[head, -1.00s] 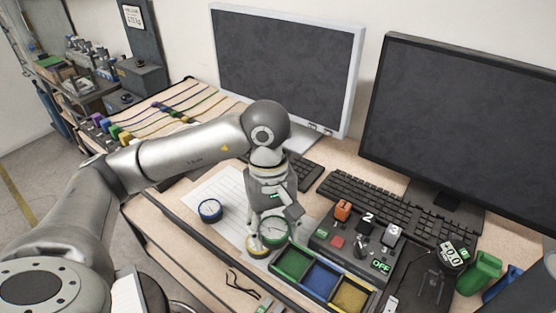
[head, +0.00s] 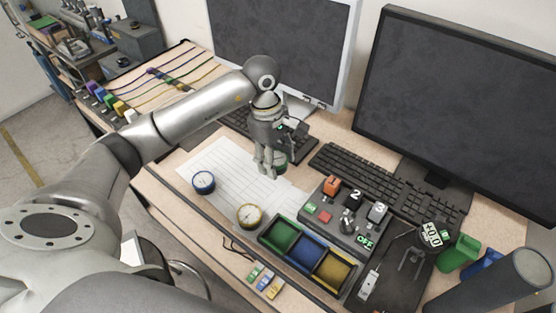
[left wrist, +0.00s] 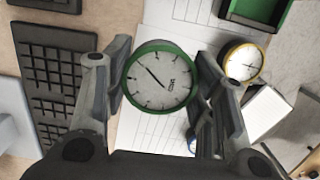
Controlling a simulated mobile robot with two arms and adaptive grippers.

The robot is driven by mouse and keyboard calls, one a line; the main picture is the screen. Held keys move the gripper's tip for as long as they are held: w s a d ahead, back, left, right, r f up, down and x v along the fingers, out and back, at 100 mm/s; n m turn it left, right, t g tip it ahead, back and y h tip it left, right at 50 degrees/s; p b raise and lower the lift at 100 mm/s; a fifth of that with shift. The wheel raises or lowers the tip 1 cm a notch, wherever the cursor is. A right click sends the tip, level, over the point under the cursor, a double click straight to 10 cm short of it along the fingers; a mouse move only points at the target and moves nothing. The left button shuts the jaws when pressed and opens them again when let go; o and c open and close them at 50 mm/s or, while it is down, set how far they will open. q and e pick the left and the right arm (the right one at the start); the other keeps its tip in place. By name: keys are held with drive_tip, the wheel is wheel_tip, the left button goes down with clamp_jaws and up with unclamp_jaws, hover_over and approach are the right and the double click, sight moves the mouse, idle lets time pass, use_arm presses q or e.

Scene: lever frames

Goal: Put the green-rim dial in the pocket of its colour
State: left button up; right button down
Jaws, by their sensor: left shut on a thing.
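The green-rim dial (left wrist: 158,108) sits between the fingers of my left gripper (left wrist: 163,82) in the left wrist view, its white face to the camera. In the head view it is mostly hidden behind my left gripper (head: 267,168), which is shut on it above the paper's far right part, near the keyboard. The pocket tray has a green pocket (head: 282,236), a blue pocket (head: 305,253) and a yellow pocket (head: 332,269); all look empty. The green pocket lies nearer the camera than the gripper. My right gripper is not in view.
A yellow-rim dial (head: 250,215) lies left of the tray, and a blue-rim dial (head: 203,182) lies on the paper's left edge. A switch box (head: 342,218) stands just behind the tray. Keyboards and two monitors (head: 465,100) stand behind. A grey cylinder (head: 500,285) is at lower right.

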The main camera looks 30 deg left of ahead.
sight(278, 160)
use_arm(q)
drive_tip(key=w+f, duration=0.1)
drive_tip(key=f, duration=0.1)
drive_tip(key=w+a+f+p, duration=0.1)
drive_tip(key=w+f, duration=0.1)
drive_tip(key=shift+w+a+f, duration=0.1)
drive_tip(key=shift+w+f, duration=0.05)
drive_tip(key=shift+f, duration=0.1)
drive_tip(key=shift+w+f+p, duration=0.15)
drive_tip(key=shift+f+p, duration=0.2)
drive_tip(key=shift+p, duration=0.15)
wheel_tip(278, 160, down, 2)
drive_tip(key=shift+p, duration=0.75)
drive_tip(key=shift+f, duration=0.4)
drive_tip(key=shift+f, duration=0.15)
drive_tip(key=o, duration=0.6)
drive_tip(key=shift+b, duration=0.3)
drive_tip(key=o, duration=0.5)
